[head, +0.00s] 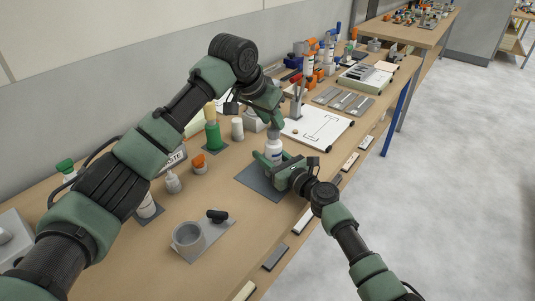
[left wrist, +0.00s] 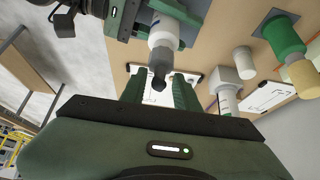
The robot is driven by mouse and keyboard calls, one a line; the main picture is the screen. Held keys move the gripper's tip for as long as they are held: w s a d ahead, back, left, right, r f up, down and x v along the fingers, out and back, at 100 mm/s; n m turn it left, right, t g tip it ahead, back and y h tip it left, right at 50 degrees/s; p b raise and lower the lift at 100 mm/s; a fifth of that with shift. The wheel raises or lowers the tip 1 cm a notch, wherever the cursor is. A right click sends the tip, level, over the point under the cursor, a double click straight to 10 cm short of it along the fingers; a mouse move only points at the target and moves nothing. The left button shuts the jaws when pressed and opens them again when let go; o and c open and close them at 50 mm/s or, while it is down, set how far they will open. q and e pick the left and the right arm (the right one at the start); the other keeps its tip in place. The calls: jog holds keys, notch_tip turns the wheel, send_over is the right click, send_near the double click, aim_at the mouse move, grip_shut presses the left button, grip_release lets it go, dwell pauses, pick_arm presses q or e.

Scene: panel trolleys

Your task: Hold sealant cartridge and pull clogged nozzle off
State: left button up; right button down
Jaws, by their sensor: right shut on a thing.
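The sealant cartridge (head: 273,152) is white with a blue band and stands upright over a dark grey mat (head: 256,182). My right gripper (head: 277,162) is shut on its body from the right. In the left wrist view the cartridge (left wrist: 164,36) shows a grey upper part and a dark nozzle (left wrist: 158,78) with a rounded end. My left gripper (head: 275,124) is above the cartridge, pointing down. Its fingers also show in the left wrist view (left wrist: 158,86), open, one on each side of the nozzle end, with gaps visible. The nozzle is mostly hidden in the head view.
A green bottle (head: 213,134) and a white bottle (head: 237,128) stand behind the mat. A grey cup (head: 187,238) and a small orange-capped jar (head: 199,165) are at the front left. A white board (head: 318,128) lies to the right. The bench edge is close to my right arm.

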pick_arm(q)
jog(key=shift+x, duration=0.95)
pick_arm(e)
jog(key=shift+s, duration=0.1)
pick_arm(q)
jog(key=shift+f, duration=0.15)
grip_shut()
pick_arm(e)
jog(key=shift+d, duration=0.1)
pick_arm(q)
jog(key=shift+r, duration=0.45)
jog(key=shift+r, duration=0.35)
jog(key=shift+r, duration=0.35)
jog(key=shift+r, duration=2.75)
